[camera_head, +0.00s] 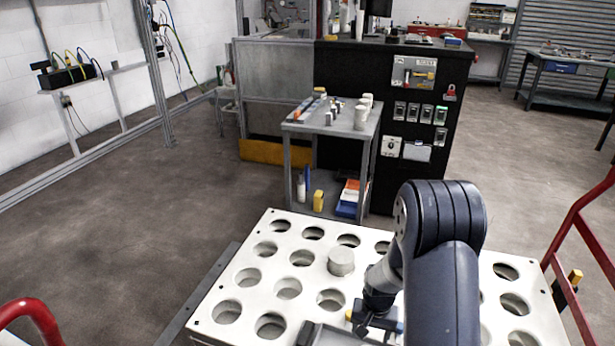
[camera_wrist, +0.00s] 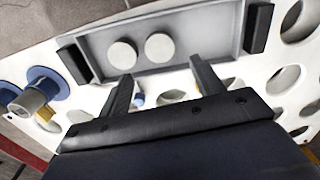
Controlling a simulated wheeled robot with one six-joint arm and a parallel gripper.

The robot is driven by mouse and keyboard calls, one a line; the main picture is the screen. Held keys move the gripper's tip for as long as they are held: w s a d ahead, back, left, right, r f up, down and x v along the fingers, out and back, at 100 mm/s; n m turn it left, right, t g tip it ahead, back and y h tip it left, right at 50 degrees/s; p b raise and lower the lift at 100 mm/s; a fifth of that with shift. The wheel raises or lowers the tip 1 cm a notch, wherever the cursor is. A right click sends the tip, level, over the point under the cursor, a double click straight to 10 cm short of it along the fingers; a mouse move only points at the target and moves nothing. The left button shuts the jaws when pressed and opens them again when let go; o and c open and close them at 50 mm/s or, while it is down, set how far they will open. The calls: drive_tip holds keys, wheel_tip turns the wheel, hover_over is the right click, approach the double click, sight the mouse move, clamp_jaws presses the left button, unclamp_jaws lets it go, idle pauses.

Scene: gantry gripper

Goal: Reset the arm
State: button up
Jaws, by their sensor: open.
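My arm (camera_head: 445,270) is bent over a white plate with round holes (camera_head: 255,309), and its wrist hangs low over the plate. In the wrist view my gripper (camera_wrist: 161,68) has its two dark fingers spread apart with nothing between them. Beyond the fingertips is a grey tray (camera_wrist: 205,35) with dark blocks at both ends. Two pale round pieces (camera_wrist: 123,54) (camera_wrist: 159,47) are in the tray. In the head view the fingertips are mostly hidden by the arm.
A pale cylinder (camera_head: 341,261) stands at one plate hole, left of my arm. A grey side table (camera_head: 333,125) with small parts stands behind the plate, beside a black cabinet (camera_head: 440,75). Red rails (camera_head: 583,235) flank the plate. Open floor lies to the left.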

drive_tip(key=s+a+r+n+p, duration=0.1)
drive_tip(key=s+r+n+p, duration=0.2)
drive_tip(key=p, duration=1.1)
wheel_tip(320, 180, up, 3)
drive_tip(key=shift+s+f, duration=0.2)
drive_tip(key=shift+s, duration=0.1)
drive_tip(key=shift+s, duration=0.1)
